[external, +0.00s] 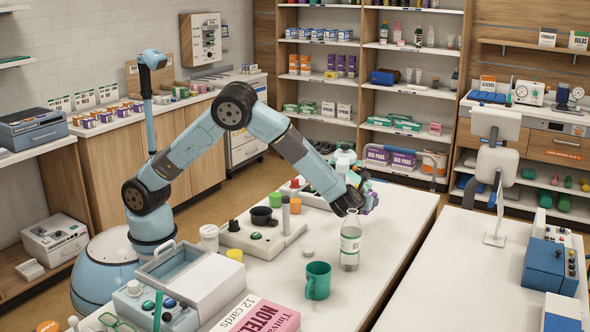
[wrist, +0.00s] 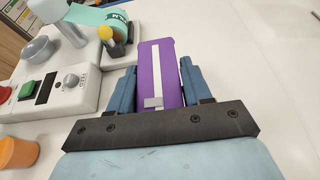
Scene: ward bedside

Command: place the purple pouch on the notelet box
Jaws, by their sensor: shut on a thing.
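The purple pouch (wrist: 152,62) has a pale stripe down its middle and a small grey patch. It stands between the two blue fingers of my gripper (wrist: 158,72), which is shut on it. In the external view my gripper (external: 364,184) is at the far part of the white table, behind the clear bottle, and only a little purple of the pouch (external: 371,200) shows. I cannot tell whether the pouch touches the table. The notelet box (external: 262,316) is pink and white with dark lettering, at the near edge of the table, partly cut off by the frame.
A clear bottle (external: 350,243) and a green mug (external: 317,281) stand on the table between my gripper and the notelet box. The table's right side is clear.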

